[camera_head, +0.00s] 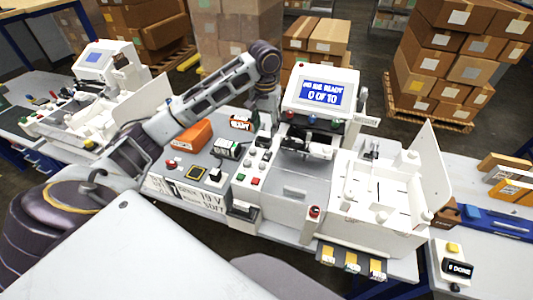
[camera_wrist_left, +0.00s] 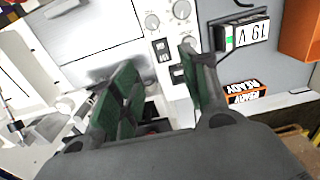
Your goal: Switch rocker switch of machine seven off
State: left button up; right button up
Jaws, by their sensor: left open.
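A white plotter machine (camera_head: 290,185) stands at the centre with a raised blue display (camera_head: 321,92) reading "0 OF 10". I cannot read a seven on it. Its control panel (camera_head: 256,162), left of the grey cover, carries small knobs, buttons and dark switches. In the left wrist view, small black rocker-like switches (camera_wrist_left: 162,49) sit below round knobs (camera_wrist_left: 151,21). I cannot tell their position. My left gripper (camera_head: 267,121) hangs over the back of this panel. In the left wrist view, its green-padded fingers (camera_wrist_left: 160,66) are apart with nothing held. My right gripper is out of view.
An orange box (camera_head: 191,134) and a meter (camera_head: 227,149) reading "19 V" in the wrist view stand left of the panel. A red button (camera_head: 314,211) is at the front. A second machine (camera_head: 97,66) is at left. Stacked cartons (camera_head: 465,50) stand behind.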

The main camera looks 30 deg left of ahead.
pick_arm(q)
jog(key=p, duration=0.2)
send_near(265, 158)
notch_tip(265, 158, down, 8)
jog(key=shift+d+r, duration=0.1)
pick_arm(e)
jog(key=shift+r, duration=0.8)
